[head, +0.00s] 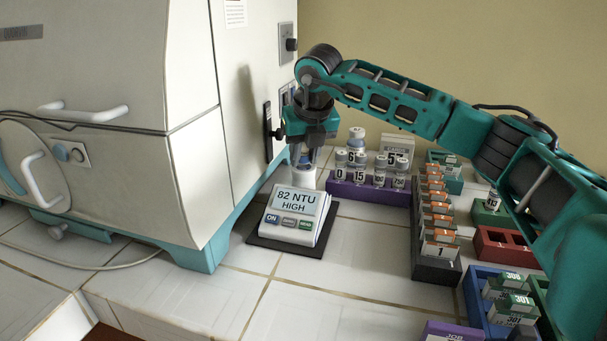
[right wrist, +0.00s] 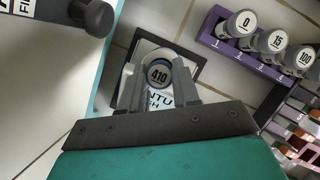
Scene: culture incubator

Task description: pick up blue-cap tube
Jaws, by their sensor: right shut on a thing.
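My right gripper (head: 304,152) points down over the white turbidity meter (head: 295,208), at the meter's back end. In the right wrist view my right gripper (right wrist: 158,82) is shut on a tube with a blue-rimmed cap (right wrist: 158,72) marked 410, seen from above. The cap lies between the two fingers. In the head view the fingers and the meter hide most of the tube; I cannot tell how deep it sits in the meter. The meter's display reads 82 NTU HIGH. My left gripper is not in view.
A purple rack (head: 368,192) with several labelled vials stands right of the meter. A dark rack (head: 436,268) with orange-and-white boxes runs further right. The large white incubator (head: 110,110) stands close on the left. Tiles in front of the meter are clear.

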